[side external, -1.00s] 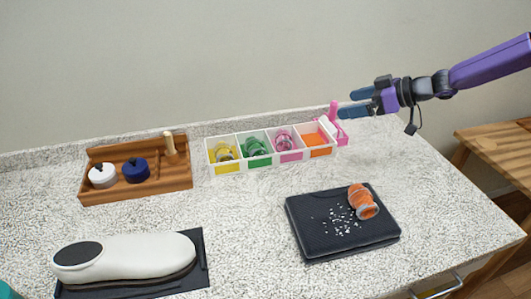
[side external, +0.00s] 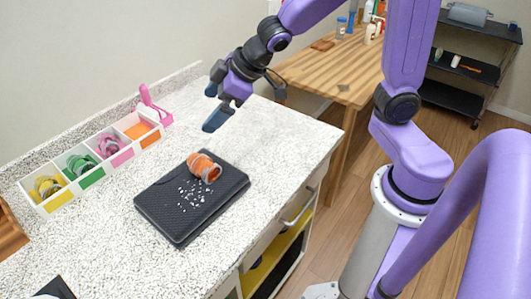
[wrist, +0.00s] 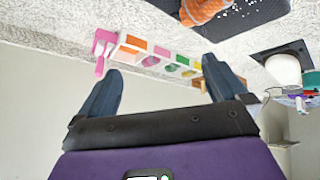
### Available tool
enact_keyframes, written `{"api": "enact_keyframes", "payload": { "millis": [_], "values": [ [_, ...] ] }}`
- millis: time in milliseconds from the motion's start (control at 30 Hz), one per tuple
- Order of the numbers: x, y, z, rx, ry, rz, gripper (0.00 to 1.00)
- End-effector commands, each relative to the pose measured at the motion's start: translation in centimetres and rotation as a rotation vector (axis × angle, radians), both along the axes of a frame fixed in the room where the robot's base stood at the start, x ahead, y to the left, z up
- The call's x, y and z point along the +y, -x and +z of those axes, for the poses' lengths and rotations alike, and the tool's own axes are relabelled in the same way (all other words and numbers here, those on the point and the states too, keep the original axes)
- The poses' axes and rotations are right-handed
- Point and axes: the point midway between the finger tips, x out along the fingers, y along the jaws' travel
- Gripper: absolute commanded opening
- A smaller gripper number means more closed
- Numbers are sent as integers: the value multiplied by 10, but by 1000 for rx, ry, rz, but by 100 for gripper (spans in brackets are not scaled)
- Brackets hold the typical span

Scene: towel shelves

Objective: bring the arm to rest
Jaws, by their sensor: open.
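My gripper (side external: 212,108) hangs above the back part of the speckled counter (side external: 290,140), its blue fingers apart and nothing between them. In the wrist view my gripper (wrist: 160,90) also shows open and empty, with the counter upside down above it. My purple arm reaches in from the right in the side view.
A white divided tray (side external: 45,207) with yellow, green, pink and orange compartments stands along the back left. A wooden table (side external: 330,72) and a black shelf cart (side external: 460,60) stand behind. The counter's right part is clear.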

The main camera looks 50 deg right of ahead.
Motion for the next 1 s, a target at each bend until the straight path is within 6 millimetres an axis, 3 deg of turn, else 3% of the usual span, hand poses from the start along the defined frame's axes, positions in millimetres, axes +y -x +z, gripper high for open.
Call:
{"api": "enact_keyframes", "payload": {
  "millis": [33, 300, 400, 500, 667, 1000],
  "values": [
    [-5, 25, -2, 39, 36, 15, 100],
    [-48, 161, -25, 319, 252, 151, 100],
    [-65, 202, -29, 413, 313, 214, 100],
    [-78, 230, -31, 480, 353, 262, 100],
    [-87, 249, -33, 527, 383, 298, 100],
    [-87, 249, -33, 529, 385, 298, 100]
  ]
}}
